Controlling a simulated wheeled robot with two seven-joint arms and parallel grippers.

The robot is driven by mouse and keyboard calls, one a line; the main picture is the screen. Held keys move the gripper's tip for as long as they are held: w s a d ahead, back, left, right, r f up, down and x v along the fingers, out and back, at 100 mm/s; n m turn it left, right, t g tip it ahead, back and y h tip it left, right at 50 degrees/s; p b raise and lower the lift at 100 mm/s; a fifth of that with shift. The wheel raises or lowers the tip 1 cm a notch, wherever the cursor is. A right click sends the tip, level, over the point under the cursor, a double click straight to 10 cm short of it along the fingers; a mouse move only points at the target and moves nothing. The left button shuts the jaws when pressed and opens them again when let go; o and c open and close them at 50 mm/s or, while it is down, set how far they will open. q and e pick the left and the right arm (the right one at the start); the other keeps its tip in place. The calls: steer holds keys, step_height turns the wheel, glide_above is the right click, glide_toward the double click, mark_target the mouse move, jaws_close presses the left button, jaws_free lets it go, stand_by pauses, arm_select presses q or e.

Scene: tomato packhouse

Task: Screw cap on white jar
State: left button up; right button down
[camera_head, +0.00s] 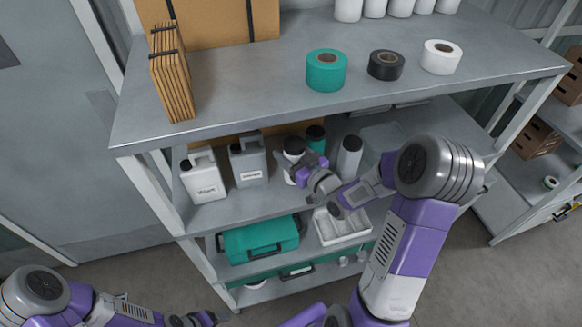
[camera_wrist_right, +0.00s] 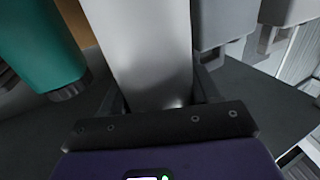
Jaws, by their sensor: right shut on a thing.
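The white jar (camera_head: 292,157) stands on the middle shelf with a black cap (camera_head: 293,144) on its top. Whether the cap is screwed tight cannot be told. My right gripper (camera_head: 298,174) is at the jar's side, below the cap. In the right wrist view my right gripper (camera_wrist_right: 160,100) has its dark fingers on both sides of the white jar (camera_wrist_right: 145,45), shut on its body. The cap is out of the wrist view. My left gripper (camera_head: 192,320) shows at the bottom edge, low and away from the shelf; its fingers are not clear.
A teal bottle (camera_head: 316,133) and another white bottle (camera_head: 349,158) stand close by the jar. White (camera_head: 203,177) and grey (camera_head: 247,163) jugs stand to its left. The upper shelf (camera_head: 240,90) hangs above, holding tape rolls. A teal case (camera_head: 260,240) lies below.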

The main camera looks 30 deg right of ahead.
steer(key=shift+f, duration=0.3)
steer(key=shift+f, duration=2.15)
steer(key=shift+r, duration=0.1)
steer(key=shift+f, duration=0.2)
steer(key=shift+c, duration=1.3)
jaws_free()
